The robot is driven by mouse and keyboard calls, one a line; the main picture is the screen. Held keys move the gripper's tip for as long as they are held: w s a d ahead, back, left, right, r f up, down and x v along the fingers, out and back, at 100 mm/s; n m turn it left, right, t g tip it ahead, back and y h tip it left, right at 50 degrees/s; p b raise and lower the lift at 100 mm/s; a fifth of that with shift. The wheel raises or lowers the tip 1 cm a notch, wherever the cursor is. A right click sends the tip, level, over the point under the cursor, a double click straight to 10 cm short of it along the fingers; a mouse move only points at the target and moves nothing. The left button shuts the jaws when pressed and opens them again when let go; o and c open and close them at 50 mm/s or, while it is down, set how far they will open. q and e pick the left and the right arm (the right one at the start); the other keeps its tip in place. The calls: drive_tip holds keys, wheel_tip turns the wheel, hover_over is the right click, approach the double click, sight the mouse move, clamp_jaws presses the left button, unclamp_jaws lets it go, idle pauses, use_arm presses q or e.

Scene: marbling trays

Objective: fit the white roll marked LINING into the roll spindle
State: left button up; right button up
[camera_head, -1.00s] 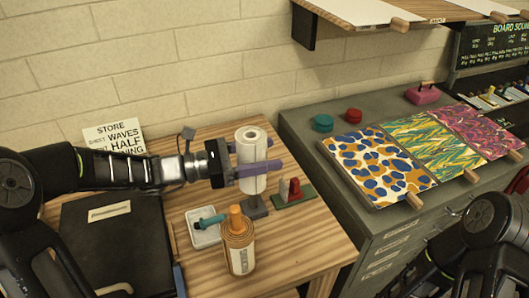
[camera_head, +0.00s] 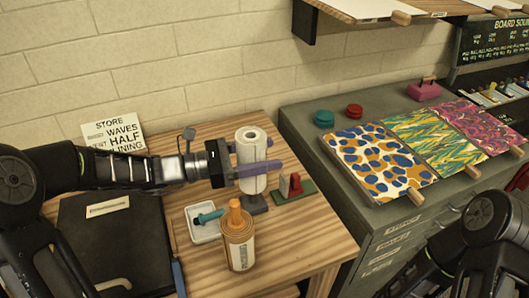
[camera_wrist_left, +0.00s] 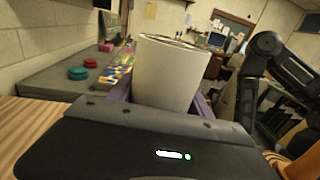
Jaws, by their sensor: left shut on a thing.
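The white roll (camera_head: 251,149) stands upright in the grip of my left gripper (camera_head: 258,171), whose purple fingers are shut around its sides. No marking can be read on it. It also shows in the left wrist view (camera_wrist_left: 172,75), upright between the fingers (camera_wrist_left: 125,88). A dark grey base (camera_head: 257,204), apparently that of the roll spindle, shows just below the roll. Any post is hidden, and I cannot tell whether the roll touches the base. My right gripper is out of view; only its arm shows at the right.
A green stand with a red piece (camera_head: 294,190) is right of the base. A black folder (camera_head: 105,245) lies at left.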

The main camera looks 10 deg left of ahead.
use_arm(q)
drive_tip(key=shift+f+b, duration=2.05)
drive_tip(key=shift+f, duration=1.15)
drive_tip(key=o, duration=1.6)
drive_tip(key=shift+c, duration=0.2)
drive_tip(key=v, duration=0.7)
drive_tip(key=shift+s+a, duration=0.2)
drive_tip(key=shift+a, duration=0.15)
